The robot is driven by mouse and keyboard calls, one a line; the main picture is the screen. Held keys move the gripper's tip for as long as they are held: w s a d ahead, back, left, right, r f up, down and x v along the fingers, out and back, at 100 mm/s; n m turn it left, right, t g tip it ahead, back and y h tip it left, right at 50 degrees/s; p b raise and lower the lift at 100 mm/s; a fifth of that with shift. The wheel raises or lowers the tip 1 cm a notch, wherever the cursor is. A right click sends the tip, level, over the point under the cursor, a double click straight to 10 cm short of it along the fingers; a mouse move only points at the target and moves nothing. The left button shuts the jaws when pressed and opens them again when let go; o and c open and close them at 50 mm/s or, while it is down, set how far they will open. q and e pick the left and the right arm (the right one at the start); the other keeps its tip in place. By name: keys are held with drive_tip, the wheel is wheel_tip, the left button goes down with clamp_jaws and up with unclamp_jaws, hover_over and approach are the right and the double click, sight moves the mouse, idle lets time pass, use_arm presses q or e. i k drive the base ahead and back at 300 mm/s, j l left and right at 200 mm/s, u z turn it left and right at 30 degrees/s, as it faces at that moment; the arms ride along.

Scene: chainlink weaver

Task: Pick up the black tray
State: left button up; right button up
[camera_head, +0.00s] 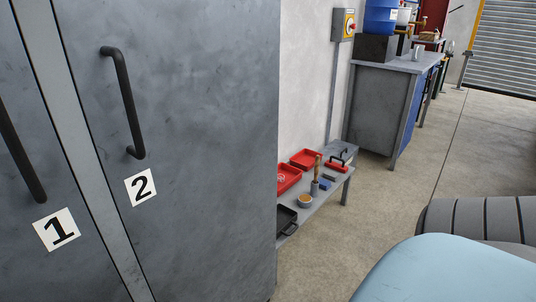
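The black tray (286,217) sits on a low grey bench (324,199) against the wall. It is partly hidden on its left by the edge of the grey cabinet in front. Its handle shows at its right side. Neither of my grippers is in view, and nothing is seen touching the tray.
Grey cabinet doors numbered 1 and 2 (200,130) fill the left side. Red trays (306,158), a small orange-brown bowl (305,199) and tools share the bench. A workbench (380,110) stands behind. A light blue rounded surface (445,272) is at lower right. Concrete floor (380,210) is clear between.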

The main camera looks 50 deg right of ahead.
sight(286, 217)
drive_tip(key=l+u, duration=0.15)
drive_tip(key=l, duration=0.4)
drive_tip(key=k+l+u, duration=0.15)
drive_tip(key=l, duration=0.4)
drive_tip(key=k+l, duration=0.1)
drive_tip(key=l, duration=0.95)
drive_tip(key=k+l, duration=0.15)
drive_tip(key=l, duration=0.4)
drive_tip(key=l+u, duration=0.1)
drive_tip(key=l, duration=0.4)
drive_tip(key=i, duration=0.35)
